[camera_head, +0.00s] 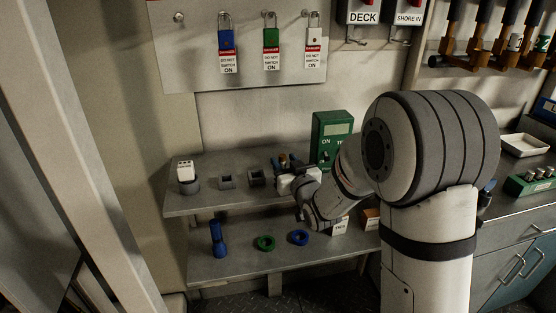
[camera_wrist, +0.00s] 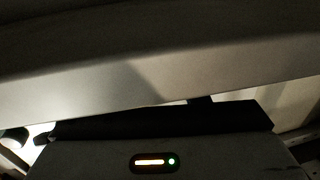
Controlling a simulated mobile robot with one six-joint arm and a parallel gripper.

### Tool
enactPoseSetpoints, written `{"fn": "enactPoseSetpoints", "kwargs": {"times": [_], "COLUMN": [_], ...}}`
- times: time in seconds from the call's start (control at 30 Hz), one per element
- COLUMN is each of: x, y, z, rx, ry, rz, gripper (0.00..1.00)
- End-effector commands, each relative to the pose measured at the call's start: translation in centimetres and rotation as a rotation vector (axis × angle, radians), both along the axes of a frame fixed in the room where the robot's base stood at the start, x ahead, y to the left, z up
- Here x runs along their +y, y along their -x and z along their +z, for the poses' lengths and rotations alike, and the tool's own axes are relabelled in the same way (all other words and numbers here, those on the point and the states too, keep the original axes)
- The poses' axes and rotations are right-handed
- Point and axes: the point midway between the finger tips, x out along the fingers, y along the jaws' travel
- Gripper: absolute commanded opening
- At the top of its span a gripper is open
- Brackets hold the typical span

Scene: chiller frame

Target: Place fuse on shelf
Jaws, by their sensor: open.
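My gripper (camera_head: 287,162) is open over the upper grey shelf (camera_head: 205,204), at its right half in the head view. Small brown and blue pieces (camera_head: 284,160) show around its fingertips. One may be the fuse, but they are too small to tell, and I cannot tell whether the fingers touch them. The wrist view shows a grey plate or shelf edge (camera_wrist: 90,90) close above my dark gripper body, and the fingertips are not clear there.
Two small dark holders (camera_head: 227,182) and a white-topped item (camera_head: 185,172) stand on the upper shelf. A green box (camera_head: 331,135) stands behind my gripper.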

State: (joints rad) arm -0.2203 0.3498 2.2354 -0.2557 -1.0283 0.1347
Motion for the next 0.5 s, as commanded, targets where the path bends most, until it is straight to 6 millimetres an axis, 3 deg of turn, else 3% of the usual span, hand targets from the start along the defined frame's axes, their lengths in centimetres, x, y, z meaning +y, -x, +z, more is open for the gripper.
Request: {"fn": "enactPoseSetpoints", "kwargs": {"times": [0.3, 0.5], "x": [-3.1, -4.1], "y": [6.3, 8.5], "z": [0.1, 0.0], "rx": [-0.002, -0.001], "ry": [-0.001, 0.0], "rz": [-0.002, -0.001], "gripper": [0.41, 0.41]}}
